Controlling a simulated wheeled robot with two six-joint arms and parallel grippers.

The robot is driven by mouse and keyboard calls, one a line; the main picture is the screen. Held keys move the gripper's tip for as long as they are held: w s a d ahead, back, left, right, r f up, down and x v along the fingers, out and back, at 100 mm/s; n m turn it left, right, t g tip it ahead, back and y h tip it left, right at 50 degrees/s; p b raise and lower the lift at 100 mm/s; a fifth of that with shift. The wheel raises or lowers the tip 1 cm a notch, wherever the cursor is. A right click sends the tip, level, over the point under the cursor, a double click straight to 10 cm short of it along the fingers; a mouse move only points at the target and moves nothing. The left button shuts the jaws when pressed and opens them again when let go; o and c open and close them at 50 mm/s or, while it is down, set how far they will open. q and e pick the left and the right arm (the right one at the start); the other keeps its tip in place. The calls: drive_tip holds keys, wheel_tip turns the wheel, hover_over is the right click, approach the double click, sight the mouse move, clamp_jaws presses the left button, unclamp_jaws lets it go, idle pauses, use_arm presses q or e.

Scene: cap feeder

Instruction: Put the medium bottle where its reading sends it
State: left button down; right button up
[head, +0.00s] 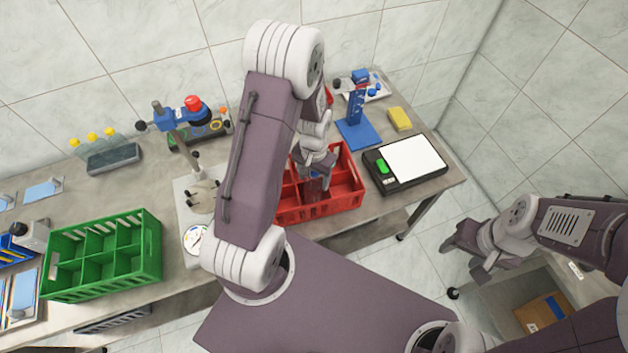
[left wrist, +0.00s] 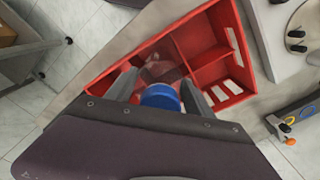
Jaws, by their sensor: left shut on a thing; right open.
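My left gripper (head: 314,174) reaches down into the red crate (head: 347,203). It is shut on a bottle with a blue cap (left wrist: 160,97), seen between the two fingers in the left wrist view. The bottle's clear body seems to be inside one compartment of the red crate; whether it touches the floor I cannot tell. In the head view it is mostly hidden by the gripper. The scale (head: 410,163) with a white plate and green display stands empty to the right; no reading is legible. My right gripper (head: 464,260) is open and empty, off the table at the right.
A green divided crate (head: 103,257) stands at the left and looks empty. A capping stand (head: 183,125) with a red knob is left of my left arm. A blue stand (head: 357,123) and yellow sponge (head: 400,119) are behind the scale.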

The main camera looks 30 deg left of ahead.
use_arm(q)
drive_tip(key=shift+w+f, duration=0.25)
drive_tip(key=shift+f, duration=1)
drive_tip(key=shift+s, duration=0.15)
drive_tip(key=shift+f, duration=0.1)
drive_tip(key=c, duration=0.6)
unclamp_jaws()
drive_tip(key=shift+o, duration=1.1)
